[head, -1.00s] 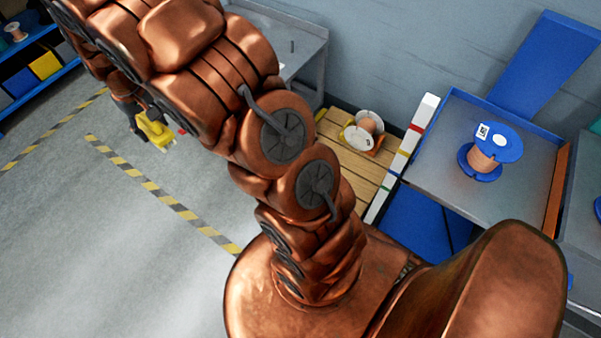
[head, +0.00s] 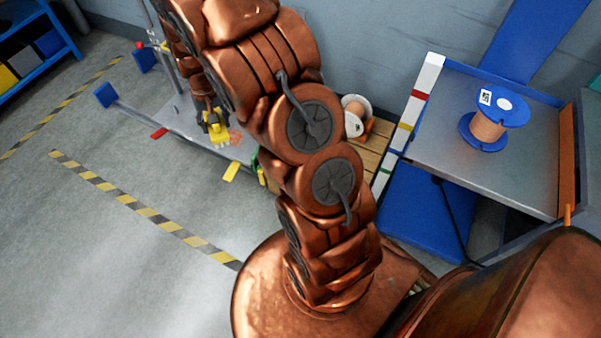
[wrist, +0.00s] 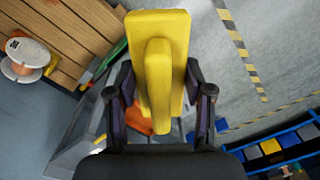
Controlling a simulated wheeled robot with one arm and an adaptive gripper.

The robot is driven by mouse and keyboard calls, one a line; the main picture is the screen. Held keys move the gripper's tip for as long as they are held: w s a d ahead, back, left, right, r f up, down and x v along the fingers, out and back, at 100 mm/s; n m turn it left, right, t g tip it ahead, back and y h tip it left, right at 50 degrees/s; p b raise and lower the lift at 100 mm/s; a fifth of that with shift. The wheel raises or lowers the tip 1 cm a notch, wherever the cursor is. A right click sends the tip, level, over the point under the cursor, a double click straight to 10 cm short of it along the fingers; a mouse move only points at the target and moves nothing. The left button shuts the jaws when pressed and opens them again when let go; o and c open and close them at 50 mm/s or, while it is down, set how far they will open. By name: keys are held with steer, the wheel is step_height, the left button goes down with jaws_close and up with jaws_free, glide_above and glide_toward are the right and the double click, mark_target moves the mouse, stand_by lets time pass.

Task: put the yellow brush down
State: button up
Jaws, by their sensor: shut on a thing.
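The yellow brush (wrist: 158,62) fills the middle of the wrist view, with a raised yellow bar along its body. My gripper (wrist: 160,100) has its dark fingers on both sides of the brush and is shut on it. In the head view the brush (head: 216,126) shows small, at the end of my arm, in front of a grey metal table (head: 190,122). I cannot tell whether it touches the table. My gripper (head: 209,112) is partly hidden there by its small size.
Blue blocks (head: 106,95) stick out at the table's edge. A wooden pallet (head: 372,155) with a wire spool (head: 355,112) lies behind my arm. A blue spool (head: 488,128) stands on a grey workbench (head: 450,150) at right. Striped tape (head: 130,200) marks open floor at left.

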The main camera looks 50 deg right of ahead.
steer(key=s+d+f+m+b, duration=0.3)
steer(key=s+d+f+b, duration=0.35)
steer(key=f, duration=0.65)
steer(key=s+d+f+m+b, duration=0.3)
steer(key=d+f+m+b, duration=0.1)
steer(key=f+b, duration=0.75)
steer(key=s+d+f+m+b, duration=0.3)
steer(key=s+d+f+b, duration=0.3)
steer(key=f, duration=0.9)
steer(key=w+d+b, duration=0.2)
steer(key=w+d, duration=0.1)
steer(key=d, duration=0.1)
steer(key=w+d+f+b, duration=0.1)
steer(key=w+d, duration=0.3)
steer(key=w+d+b, duration=0.2)
steer(key=w+d, duration=0.1)
steer(key=d, duration=0.1)
steer(key=shift+w+d+f+b, duration=0.1)
steer(key=shift+w+f+b, duration=0.15)
steer(key=shift+w+b, duration=0.1)
steer(key=shift+s+f+b, duration=0.1)
steer(key=shift+f+b, duration=0.85)
steer(key=shift+f, duration=0.7)
steer(key=shift+f, duration=0.15)
steer(key=o, duration=1)
